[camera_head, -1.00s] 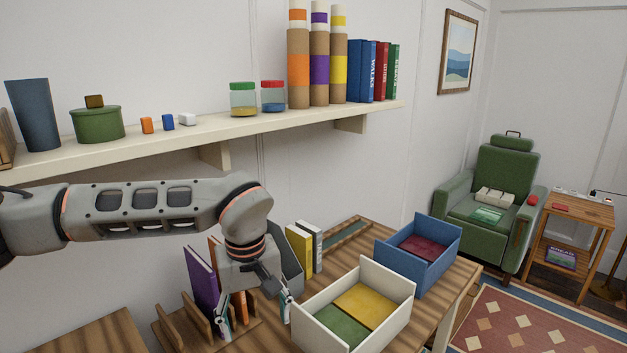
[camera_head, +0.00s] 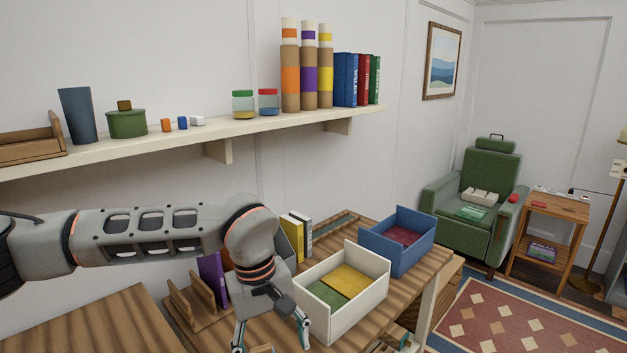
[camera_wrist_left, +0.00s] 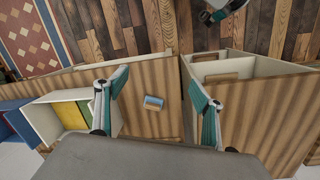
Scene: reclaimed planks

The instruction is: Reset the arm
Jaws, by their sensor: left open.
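My left arm comes in from the left in the head view. My left gripper (camera_head: 270,336) points down over the desk, its two fingers spread apart with nothing between them. In the left wrist view the open fingers of the left gripper (camera_wrist_left: 156,92) stand on either side of a small blue-and-tan object (camera_wrist_left: 153,102) on the desk top. The fingers do not appear to touch it. A grey and teal part, probably of my right gripper (camera_wrist_left: 224,10), is cut off at the top of the wrist view; its jaws cannot be made out.
A white box (camera_head: 342,302) and a blue box (camera_head: 398,242) stand on the desk right of the gripper. A wooden rack (camera_head: 192,306) with a purple book is at its left. A shelf (camera_head: 270,124) runs above the arm. An open drawer (camera_wrist_left: 262,66) shows in the wrist view.

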